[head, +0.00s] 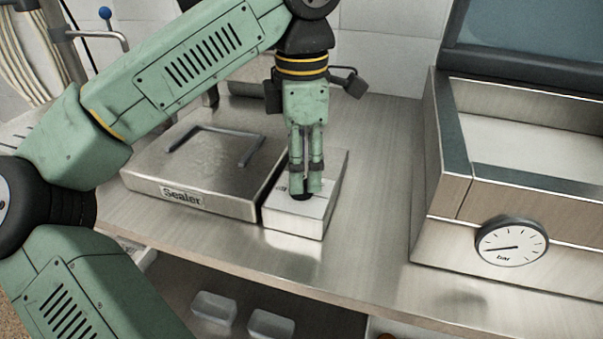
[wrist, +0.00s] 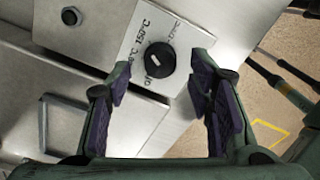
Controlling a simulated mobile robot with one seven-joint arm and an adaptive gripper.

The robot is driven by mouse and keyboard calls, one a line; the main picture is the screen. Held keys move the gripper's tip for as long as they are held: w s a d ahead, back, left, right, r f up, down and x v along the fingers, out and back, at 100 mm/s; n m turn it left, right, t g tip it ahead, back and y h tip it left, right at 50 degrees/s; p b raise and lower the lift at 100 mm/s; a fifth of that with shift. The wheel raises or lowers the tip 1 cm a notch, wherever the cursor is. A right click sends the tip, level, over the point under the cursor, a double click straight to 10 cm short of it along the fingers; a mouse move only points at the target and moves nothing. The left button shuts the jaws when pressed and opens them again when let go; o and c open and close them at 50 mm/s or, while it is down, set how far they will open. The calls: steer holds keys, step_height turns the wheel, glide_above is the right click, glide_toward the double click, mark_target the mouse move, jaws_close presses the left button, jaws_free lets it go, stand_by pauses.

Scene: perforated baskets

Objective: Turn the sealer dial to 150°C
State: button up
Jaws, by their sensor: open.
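The sealer (head: 232,208) is a flat metal box with a "Sealer" label on its front. Its pale control box (head: 296,220) adjoins it on the right. The black dial (wrist: 160,57) sits on the control panel (wrist: 190,38) in the wrist view, ringed by printed labels including "150°C" and "Off". A short pale mark shows on the dial, but its exact setting is hard to read. My gripper (head: 307,187) points down over the control box and partly hides the dial in the head view. In the wrist view its fingers (wrist: 160,82) are apart, with nothing between the pads.
A larger metal machine with a raised lid (head: 520,45) and a round bar gauge (head: 511,241) stands to the right. Bare metal counter (head: 380,200) lies between it and the sealer. White containers (head: 213,308) sit under the counter's front edge. A wall is behind.

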step_height(320, 180, up, 9)
steer(key=shift+r, duration=0.15)
stand_by(0.4)
